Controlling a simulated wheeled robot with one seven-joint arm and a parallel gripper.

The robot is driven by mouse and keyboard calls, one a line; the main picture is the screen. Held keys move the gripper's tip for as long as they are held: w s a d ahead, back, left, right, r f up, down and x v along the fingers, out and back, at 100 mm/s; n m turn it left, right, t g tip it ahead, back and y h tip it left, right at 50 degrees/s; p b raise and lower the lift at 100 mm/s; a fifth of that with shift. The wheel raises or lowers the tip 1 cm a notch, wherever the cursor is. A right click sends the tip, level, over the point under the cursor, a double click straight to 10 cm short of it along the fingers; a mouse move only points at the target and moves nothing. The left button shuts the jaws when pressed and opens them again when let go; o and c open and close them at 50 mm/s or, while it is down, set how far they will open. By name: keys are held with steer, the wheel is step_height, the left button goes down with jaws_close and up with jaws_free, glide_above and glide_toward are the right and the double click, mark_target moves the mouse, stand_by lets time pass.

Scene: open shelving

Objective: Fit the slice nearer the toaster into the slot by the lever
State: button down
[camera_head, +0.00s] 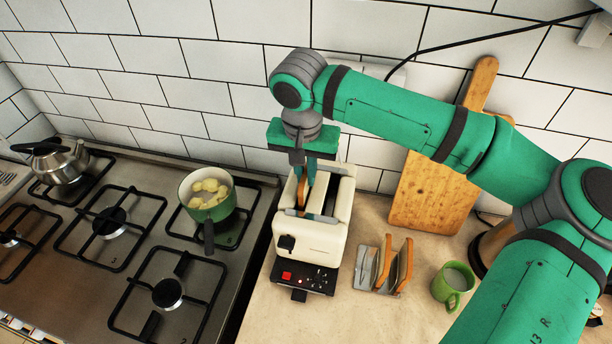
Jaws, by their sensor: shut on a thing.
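The cream toaster (322,235) stands on the counter beside the stove, with a black lever (286,243) at the left of its front face. My gripper (305,182) is over the toaster's left slot, the one on the lever's side. It is shut on a brown slice (301,193), which is upright and appears partly down in that slot. The slice's lower part is hidden by the toaster. The right slot looks empty. A grey rack (364,268) to the right of the toaster holds two upright slices, one on the left (385,262) and one on the right (405,265).
A green mug (453,284) stands right of the rack. A wooden cutting board (437,190) leans on the tiled wall. A green pot (207,203) and a steel kettle (60,164) are on the stove (200,275). Bare counter lies in front of the rack.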

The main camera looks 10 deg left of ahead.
steer(key=shift+f, duration=0.55)
steer(key=shift+f, duration=0.1)
steer(key=c, duration=1.8)
jaws_free()
steer(key=shift+c, duration=0.2)
steer(key=shift+r, duration=0.45)
steer(key=r, duration=0.3)
steer(key=s+r, duration=0.1)
steer(key=r, duration=0.7)
steer(key=shift+s, duration=0.3)
steer(key=shift+s+a+r, duration=0.1)
steer(key=shift+s+r, duration=0.05)
steer(key=shift+s, duration=0.05)
